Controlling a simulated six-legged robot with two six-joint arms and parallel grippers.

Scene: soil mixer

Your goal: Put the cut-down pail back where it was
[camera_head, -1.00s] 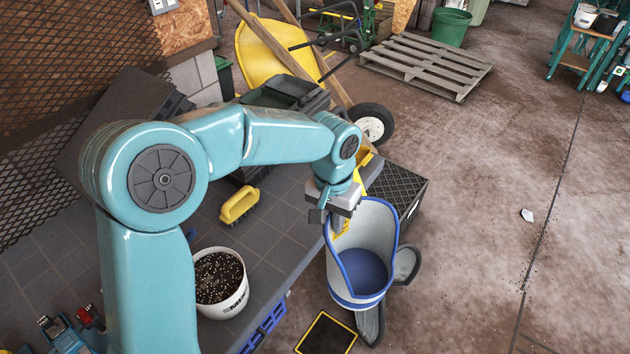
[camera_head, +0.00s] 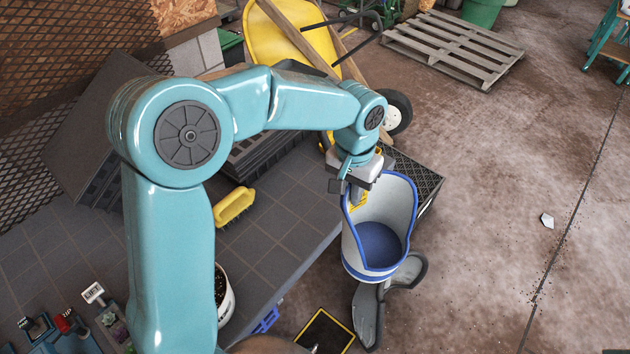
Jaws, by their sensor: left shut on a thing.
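The cut-down pail (camera_head: 400,207) is white outside with a blue rim and a blue inside bottom, its front cut low. It hangs tilted a little beyond the right edge of the dark workbench (camera_head: 268,262). My left gripper (camera_head: 357,201) is shut on the pail's wall at its upper left side, with yellow fingertips showing at the rim. The pail looks empty. My right gripper is not in view.
A yellow brush (camera_head: 234,207) lies on the bench. A white bucket of soil (camera_head: 227,300) stands partly hidden behind my left arm. A black crate (camera_head: 418,172), yellow wheelbarrow (camera_head: 285,38) and wooden pallet (camera_head: 455,48) stand beyond. Floor at right is mostly clear.

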